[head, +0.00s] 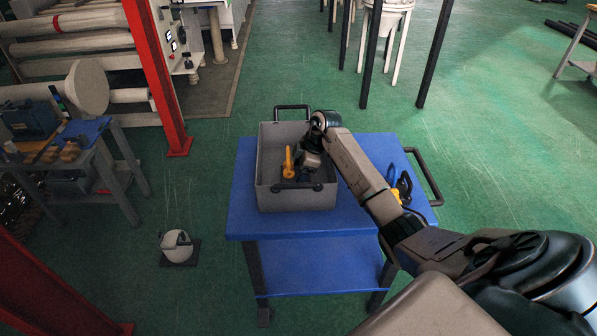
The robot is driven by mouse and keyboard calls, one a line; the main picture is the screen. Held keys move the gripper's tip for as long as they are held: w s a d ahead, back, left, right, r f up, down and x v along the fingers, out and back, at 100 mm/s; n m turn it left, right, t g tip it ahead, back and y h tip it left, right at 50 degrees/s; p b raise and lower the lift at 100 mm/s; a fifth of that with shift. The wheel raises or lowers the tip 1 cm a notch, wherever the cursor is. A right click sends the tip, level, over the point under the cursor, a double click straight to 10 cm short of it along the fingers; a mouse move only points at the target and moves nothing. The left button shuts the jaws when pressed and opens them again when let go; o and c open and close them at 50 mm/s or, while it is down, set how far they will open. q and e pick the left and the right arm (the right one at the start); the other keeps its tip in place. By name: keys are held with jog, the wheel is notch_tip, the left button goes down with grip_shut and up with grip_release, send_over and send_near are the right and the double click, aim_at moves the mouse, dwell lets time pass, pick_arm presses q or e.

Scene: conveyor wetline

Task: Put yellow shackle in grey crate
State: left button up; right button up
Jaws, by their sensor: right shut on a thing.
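The grey crate (264,187) stands on the left part of the blue cart top, with its black handles at the near and far sides. My right arm reaches over the crate's right wall from the lower right. My right gripper (291,170) points down inside the crate opening and is shut on the yellow shackle (288,159). The shackle shows as a small upright yellow shape beside the gripper. Whether it touches the crate floor I cannot tell. The fingertips are small and partly hidden. My left gripper is not in view.
The blue cart (243,219) has a lower shelf and a black handle (425,177) at right. A yellow and black item (402,188) lies on the cart top, partly behind my arm. A red post (158,80) and a workbench stand at left.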

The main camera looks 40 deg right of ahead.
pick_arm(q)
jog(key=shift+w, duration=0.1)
pick_arm(e)
jog(key=o, duration=1.1)
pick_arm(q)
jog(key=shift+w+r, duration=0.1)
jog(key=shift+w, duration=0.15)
pick_arm(e)
jog(key=shift+o, duration=1)
jog(key=shift+r, duration=0.15)
jog(key=shift+v, duration=1.2)
pick_arm(q)
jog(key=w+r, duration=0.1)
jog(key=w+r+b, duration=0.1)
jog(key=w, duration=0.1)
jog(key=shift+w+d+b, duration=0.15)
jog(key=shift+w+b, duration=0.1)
jog(key=shift+b, duration=0.05)
pick_arm(e)
jog(key=v, duration=0.9)
jog(key=shift+s+r, duration=0.2)
jog(key=shift+f, duration=0.1)
